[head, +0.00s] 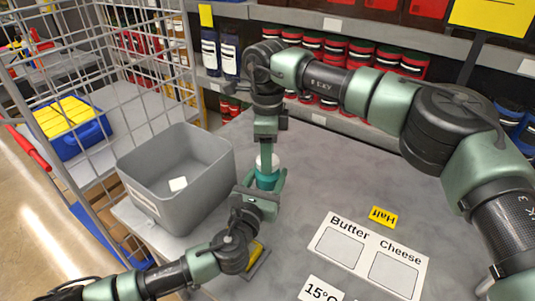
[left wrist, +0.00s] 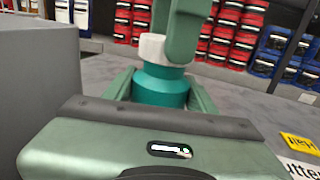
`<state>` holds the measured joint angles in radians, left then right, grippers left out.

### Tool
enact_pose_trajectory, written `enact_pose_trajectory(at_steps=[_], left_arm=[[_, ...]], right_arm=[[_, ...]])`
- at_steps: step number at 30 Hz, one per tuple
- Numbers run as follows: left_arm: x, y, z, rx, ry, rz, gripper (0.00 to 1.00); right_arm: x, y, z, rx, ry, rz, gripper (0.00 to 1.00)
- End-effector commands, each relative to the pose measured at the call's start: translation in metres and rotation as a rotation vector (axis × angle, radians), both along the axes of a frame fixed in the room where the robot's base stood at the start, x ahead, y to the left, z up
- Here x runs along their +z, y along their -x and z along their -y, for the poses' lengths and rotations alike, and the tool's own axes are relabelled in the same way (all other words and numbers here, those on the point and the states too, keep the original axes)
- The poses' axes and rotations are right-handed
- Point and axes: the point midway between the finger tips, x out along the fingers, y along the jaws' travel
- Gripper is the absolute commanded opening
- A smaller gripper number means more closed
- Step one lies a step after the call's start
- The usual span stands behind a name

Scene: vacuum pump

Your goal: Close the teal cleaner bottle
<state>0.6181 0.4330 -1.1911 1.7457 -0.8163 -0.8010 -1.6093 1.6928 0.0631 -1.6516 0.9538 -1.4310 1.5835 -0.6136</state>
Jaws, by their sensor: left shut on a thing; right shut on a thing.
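The teal cleaner bottle (head: 267,181) stands upright on the grey table, right of the grey bin. My left gripper (head: 266,186) is shut around its body from the front; in the left wrist view its fingers flank the bottle (left wrist: 160,88). The white cap (head: 262,162) sits at the top of the bottle and shows better in the left wrist view (left wrist: 151,49). My right gripper (head: 266,152) points straight down from above and is shut on the cap. I see no gap between cap and bottle; whether it is screwed tight I cannot tell.
A grey bin (head: 205,200) with a small white item inside stands close left of the bottle. A white sheet reading Butter and Cheese (head: 368,255) and a yellow Half tag (head: 383,217) lie to the right. The table's right middle is clear.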

Motion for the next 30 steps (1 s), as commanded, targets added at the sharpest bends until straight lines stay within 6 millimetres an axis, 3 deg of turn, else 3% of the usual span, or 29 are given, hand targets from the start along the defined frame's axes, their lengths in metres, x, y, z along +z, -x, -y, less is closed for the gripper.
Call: enact_pose_trajectory(at_steps=[20,23,30], left_arm=[[-0.0003,0.0001,-0.0001,0.0,0.0,0.0,0.0],[-0.0003,0.0001,-0.0001,0.0,0.0,-0.001,0.0],[-0.0003,0.0001,-0.0001,0.0,0.0,-0.001,0.0]], right_arm=[[-0.0109,-0.0002,0.0002,-0.041,0.0,0.001,0.04],[-0.0109,-0.0003,0.0001,-0.182,0.0,0.0,0.04],[-0.0109,-0.0007,0.0002,-0.757,0.0,0.0,0.04]])
